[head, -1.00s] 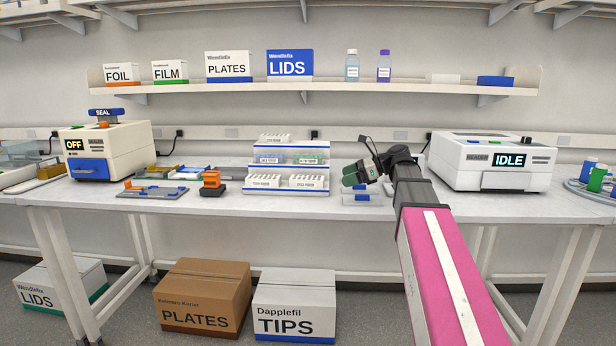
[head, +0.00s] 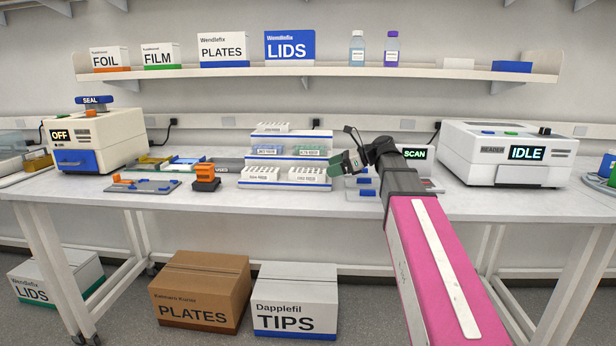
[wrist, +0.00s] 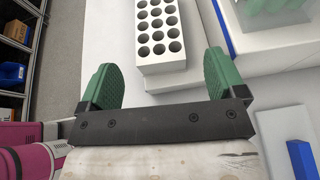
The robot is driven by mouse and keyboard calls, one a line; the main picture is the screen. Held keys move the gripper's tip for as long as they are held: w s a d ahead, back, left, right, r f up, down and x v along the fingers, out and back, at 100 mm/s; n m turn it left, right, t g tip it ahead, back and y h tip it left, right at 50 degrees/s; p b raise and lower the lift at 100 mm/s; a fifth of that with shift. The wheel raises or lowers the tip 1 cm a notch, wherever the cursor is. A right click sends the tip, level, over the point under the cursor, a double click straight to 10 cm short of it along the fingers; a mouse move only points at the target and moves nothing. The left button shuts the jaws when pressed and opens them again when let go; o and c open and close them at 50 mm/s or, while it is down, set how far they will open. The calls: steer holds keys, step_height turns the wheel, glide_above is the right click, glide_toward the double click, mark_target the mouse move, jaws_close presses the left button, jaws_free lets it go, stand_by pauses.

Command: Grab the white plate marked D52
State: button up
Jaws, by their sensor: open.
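Several white plates with wells sit on a stepped white rack with blue edges (head: 287,187) on the bench. Two are on the lower step, at the left (head: 261,174) and at the right (head: 307,175), with another white one (head: 269,127) on top. Their labels are too small to read, so I cannot tell which is D52. My gripper (head: 345,165) is open and empty, just right of the rack. In the wrist view, a white plate with round wells (wrist: 158,35) lies ahead, between the lines of the open green fingers (wrist: 160,75); its label is hidden.
A bluish plate (head: 276,150) and a greenish plate (head: 310,151) stand on the middle step. A scanner reading SCAN (head: 414,154) and the white reader (head: 508,154) are at the right. An orange-topped tool (head: 206,177) stands left of the rack.

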mark_target(323, 171)
steer(key=x, duration=0.5)
steer(key=shift+s+d+f, duration=0.1)
steer(key=shift+d+f, duration=0.05)
steer(key=shift+f, duration=0.1)
steer(key=c, duration=0.9)
steer(key=shift+r, duration=0.1)
